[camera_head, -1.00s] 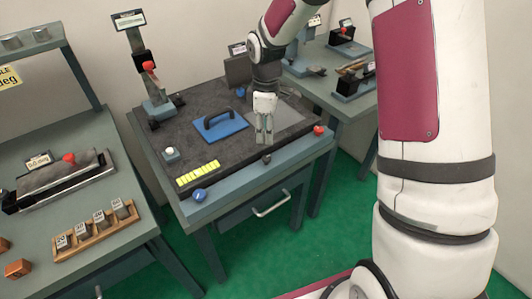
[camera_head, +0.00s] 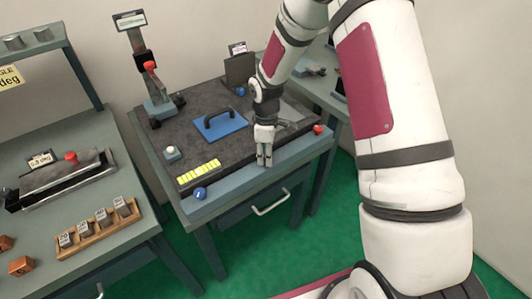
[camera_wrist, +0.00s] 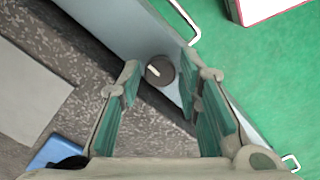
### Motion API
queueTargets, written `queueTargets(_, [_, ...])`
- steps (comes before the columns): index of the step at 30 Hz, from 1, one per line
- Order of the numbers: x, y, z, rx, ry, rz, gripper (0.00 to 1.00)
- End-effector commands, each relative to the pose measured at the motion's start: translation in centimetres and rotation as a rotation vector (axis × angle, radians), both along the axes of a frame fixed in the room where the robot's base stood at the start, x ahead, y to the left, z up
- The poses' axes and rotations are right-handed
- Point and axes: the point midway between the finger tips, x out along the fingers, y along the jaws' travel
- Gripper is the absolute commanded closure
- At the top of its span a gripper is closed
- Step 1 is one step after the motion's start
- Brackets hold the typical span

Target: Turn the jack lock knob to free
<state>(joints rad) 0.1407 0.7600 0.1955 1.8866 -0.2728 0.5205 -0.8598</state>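A dark round knob (camera_wrist: 160,70) with a pale mark sits on the blue-grey front rail (camera_wrist: 120,28) of the middle bench. I take it for the jack lock knob; no label on it can be read. My gripper (camera_wrist: 170,76) is open, with its two fingers apart and the knob showing between them. I cannot tell how far the fingertips are above it. In the head view my gripper (camera_head: 264,162) points down over the front rail and hides the knob.
On the bench a blue plate with a black handle (camera_head: 220,124) stands behind my gripper. A blue knob (camera_head: 200,194) and a red knob (camera_head: 318,129) sit along the front rail. A drawer handle (camera_head: 271,203) sticks out below. A stand (camera_head: 155,95) rises at the back left.

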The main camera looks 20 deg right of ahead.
Motion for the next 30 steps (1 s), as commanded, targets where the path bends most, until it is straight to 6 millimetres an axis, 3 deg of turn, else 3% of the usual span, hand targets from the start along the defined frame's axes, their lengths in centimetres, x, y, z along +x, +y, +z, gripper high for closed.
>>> queueTargets(1, [0.00,0.00,0.02,0.000,0.000,0.000,0.83])
queueTargets(3, [0.00,0.00,0.02,0.000,0.000,0.000,0.99])
queueTargets(4, [0.00,0.00,0.02,0.000,0.000,0.000,1.00])
queueTargets(17, [0.00,0.02,0.02,0.001,0.000,0.067,1.00])
queueTargets(30, [-0.04,-0.01,0.02,0.002,0.001,0.421,1.00])
